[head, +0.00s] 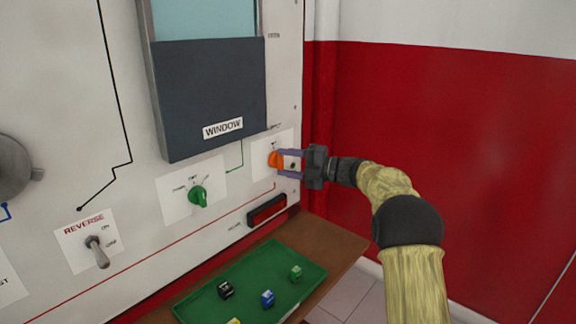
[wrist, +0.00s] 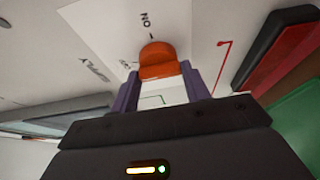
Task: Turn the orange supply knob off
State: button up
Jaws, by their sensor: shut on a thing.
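The orange supply knob (head: 275,159) sits on a white label plate on the upright panel, right of the green knob. It also shows in the wrist view (wrist: 158,60), between my two purple fingers. My gripper (head: 284,163) reaches the panel from the right and is shut on the orange knob, one finger on each side. In the wrist view, "ON" and part of the word "SUPPLY" are readable on the plate (wrist: 105,25). The knob's pointer direction is hard to tell because the fingers partly cover it.
A green knob (head: 198,195) and a REVERSE toggle switch (head: 97,251) are left on the panel. A dark WINDOW panel (head: 212,95) is above. A red-black bar (head: 267,210) sits below the orange knob. A green tray (head: 262,272) with small cubes lies on the brown shelf (head: 335,250).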

dwell(0.4)
jog(key=o, duration=1)
jog(key=shift+d, duration=0.15)
jog(key=p+v, duration=0.1)
jog(key=v, duration=1.6)
jog(key=shift+s+d, duration=0.1)
jog(key=shift+s, duration=0.1)
